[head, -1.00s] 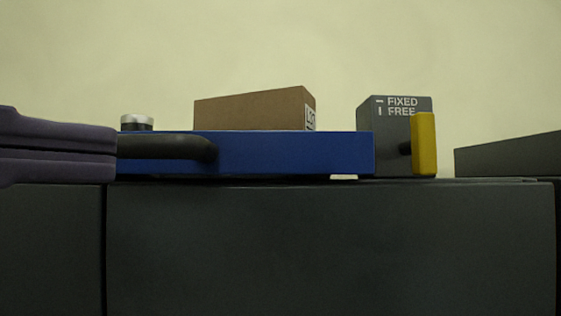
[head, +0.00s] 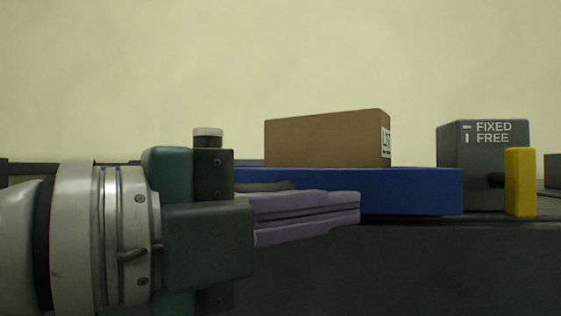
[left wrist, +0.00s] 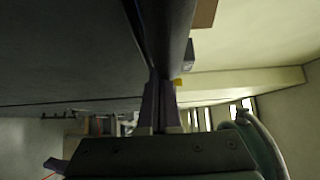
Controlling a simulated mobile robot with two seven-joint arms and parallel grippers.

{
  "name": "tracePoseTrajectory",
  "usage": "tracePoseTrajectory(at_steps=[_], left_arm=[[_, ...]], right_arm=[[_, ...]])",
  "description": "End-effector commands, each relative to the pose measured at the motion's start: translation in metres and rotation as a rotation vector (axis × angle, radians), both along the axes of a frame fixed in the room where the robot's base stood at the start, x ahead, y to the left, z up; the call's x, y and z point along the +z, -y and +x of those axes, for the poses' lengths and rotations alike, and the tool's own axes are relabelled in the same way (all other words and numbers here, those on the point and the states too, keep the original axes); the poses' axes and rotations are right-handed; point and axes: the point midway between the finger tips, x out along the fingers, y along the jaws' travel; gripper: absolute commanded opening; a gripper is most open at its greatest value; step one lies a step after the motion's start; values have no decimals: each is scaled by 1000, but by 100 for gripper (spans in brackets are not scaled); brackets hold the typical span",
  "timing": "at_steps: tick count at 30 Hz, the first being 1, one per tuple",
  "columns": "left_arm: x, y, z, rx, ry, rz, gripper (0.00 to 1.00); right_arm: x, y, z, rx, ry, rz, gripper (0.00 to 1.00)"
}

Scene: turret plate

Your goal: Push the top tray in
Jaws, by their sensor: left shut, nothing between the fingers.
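The blue tray (head: 415,192) sits on top of a dark cabinet (head: 440,265) in the head view, with a brown labelled box (head: 325,140) on it. Its dark handle (head: 268,186) is partly hidden behind my left gripper (head: 359,207). That gripper is shut and empty, with its purple fingers pointing right, in front of the tray's face. I cannot tell whether they touch it. In the left wrist view, the shut fingers (left wrist: 159,106) lie close to a dark bar. My right gripper is not in view.
A grey block (head: 485,165) marked FIXED and FREE stands to the right of the tray, with a yellow lever (head: 520,182) on its front. The wall behind is bare.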

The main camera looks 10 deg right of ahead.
Motion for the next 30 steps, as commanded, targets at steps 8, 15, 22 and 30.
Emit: tracePoseTrajectory(at_steps=[8,15,22,30], left_arm=[[0,3,12,1,1,0,0],[-1,3,12,1,1,0,0],[-9,7,25,1,7,-2,0],[-5,15,50,2,4,0,0]], right_arm=[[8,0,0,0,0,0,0],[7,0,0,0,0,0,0],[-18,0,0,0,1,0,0],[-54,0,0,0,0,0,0]])
